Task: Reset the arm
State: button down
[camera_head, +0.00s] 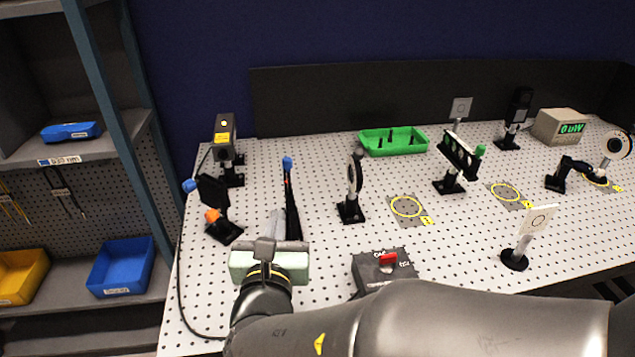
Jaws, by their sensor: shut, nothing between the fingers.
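My arm reaches in from the lower right across the front of the white perforated optical table (330,190). My gripper (278,226) is at the arm's end, over the table's front left part, with its fingers pointing away from me. The fingers are together and hold nothing that I can see. A tall black mount with a blue knob (288,195) stands just beyond the fingertips; I cannot tell whether they touch it. My arm hides part of the table's front edge.
Near my gripper are a black mount with an orange knob (217,209), a round optic mount (352,191) and a dark box with a red switch (385,267). A green tray (393,141) lies farther back. Shelves with blue bins (121,267) stand left.

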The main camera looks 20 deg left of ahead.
dwell(0.3)
jog(key=w+d+f+m+g+h, duration=0.1)
jog(key=w+d+m+g+h, duration=0.1)
jog(key=d+m+h, duration=0.45)
jog(key=w+d+f+m+g+h, duration=0.1)
jog(key=w+d+f+m+h, duration=0.15)
jog(key=d, duration=0.75)
jog(key=w+d+f+m+g+h, duration=0.1)
jog(key=w+d+m+g+h, duration=0.15)
jog(key=d+m, duration=0.45)
jog(key=s+d+f+m+g+h+p, duration=0.1)
jog(key=s+d+f+m+g, duration=0.1)
jog(key=s+d+m+g, duration=0.3)
jog(key=d+f+m+g+h, duration=0.1)
jog(key=d+m+h, duration=0.15)
jog(key=d, duration=0.45)
jog(key=s+f+m+g+y, duration=0.1)
jog(key=s+m+y, duration=0.3)
jog(key=m, duration=0.4)
jog(key=s+d+f+m+g+y, duration=0.1)
jog(key=s+m+g+y, duration=0.3)
jog(key=m, duration=0.4)
jog(key=shift+s+d+f+y+p, duration=0.25)
jog(key=shift+s+f+y+p, duration=0.15)
jog(key=shift+f, duration=0.3)
